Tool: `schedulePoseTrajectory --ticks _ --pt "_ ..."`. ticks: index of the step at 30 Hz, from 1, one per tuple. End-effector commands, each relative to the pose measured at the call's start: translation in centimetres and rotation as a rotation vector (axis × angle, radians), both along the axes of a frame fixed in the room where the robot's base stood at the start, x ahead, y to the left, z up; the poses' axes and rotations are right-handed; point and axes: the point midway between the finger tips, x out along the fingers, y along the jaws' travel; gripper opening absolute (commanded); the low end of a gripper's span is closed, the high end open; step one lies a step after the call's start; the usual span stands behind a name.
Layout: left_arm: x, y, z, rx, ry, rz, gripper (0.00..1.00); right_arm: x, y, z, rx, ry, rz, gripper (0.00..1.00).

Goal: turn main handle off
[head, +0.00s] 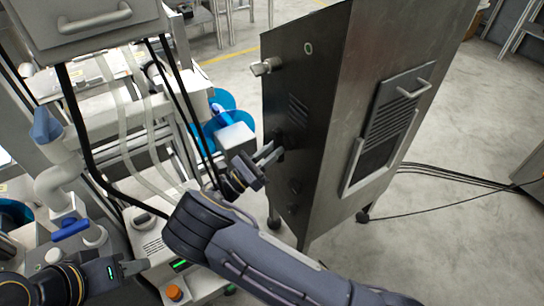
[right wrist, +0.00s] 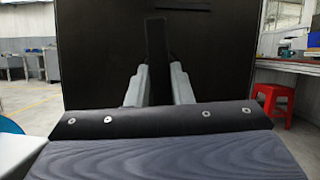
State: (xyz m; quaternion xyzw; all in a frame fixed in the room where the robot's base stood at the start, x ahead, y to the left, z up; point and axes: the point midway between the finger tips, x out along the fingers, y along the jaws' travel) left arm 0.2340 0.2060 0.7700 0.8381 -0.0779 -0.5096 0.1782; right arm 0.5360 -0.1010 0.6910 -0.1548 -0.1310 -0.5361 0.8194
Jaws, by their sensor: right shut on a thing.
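The dark metal cabinet (head: 335,110) stands upright in the middle of the head view, with its narrow dark face towards my right gripper (head: 272,158). In the right wrist view, my right gripper (right wrist: 158,88) is shut on a black upright handle (right wrist: 156,40) on the cabinet's dark face (right wrist: 225,60). The handle stands roughly vertical there; its lower part is between the fingers. In the head view the handle is dark on dark and hard to make out. My left gripper (head: 128,267) is low at the left, away from the cabinet; its finger gap is unclear.
A machine with white tubes and black cables (head: 90,180) fills the left. An orange button (head: 174,292) is at the bottom. Blue reels (head: 222,105) lie behind my right gripper. Cables (head: 450,175) run over the floor at right. A red stool (right wrist: 272,105) shows in the wrist view.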

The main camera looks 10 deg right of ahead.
Motion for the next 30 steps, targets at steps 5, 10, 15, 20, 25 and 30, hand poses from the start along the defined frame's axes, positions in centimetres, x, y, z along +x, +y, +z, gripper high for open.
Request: schedulePoseTrajectory --ticks 5,10,15,20,25,30 --pt "0.00 0.00 -0.85 0.000 0.000 0.000 0.36 0.07 0.05 -0.27 0.032 -0.070 0.000 0.00" --pt "0.00 0.00 -1.09 0.000 0.000 0.000 0.36 0.07 0.06 -0.18 0.045 -0.105 0.000 0.00" --pt "0.00 0.00 -1.15 0.000 0.000 0.000 0.36 0.08 0.06 -0.13 0.051 -0.118 0.000 0.00" --pt "0.00 0.00 -1.14 0.000 0.000 0.000 0.36 0.08 0.06 -0.11 0.052 -0.120 0.000 0.00" --pt "0.00 0.00 -1.14 0.000 0.000 0.000 0.36 0.08 0.06 -0.11 0.052 -0.119 -0.001 0.00" --pt "0.00 0.00 -1.13 0.000 0.000 0.000 0.36 0.09 0.05 -0.08 0.051 -0.120 0.000 0.42"
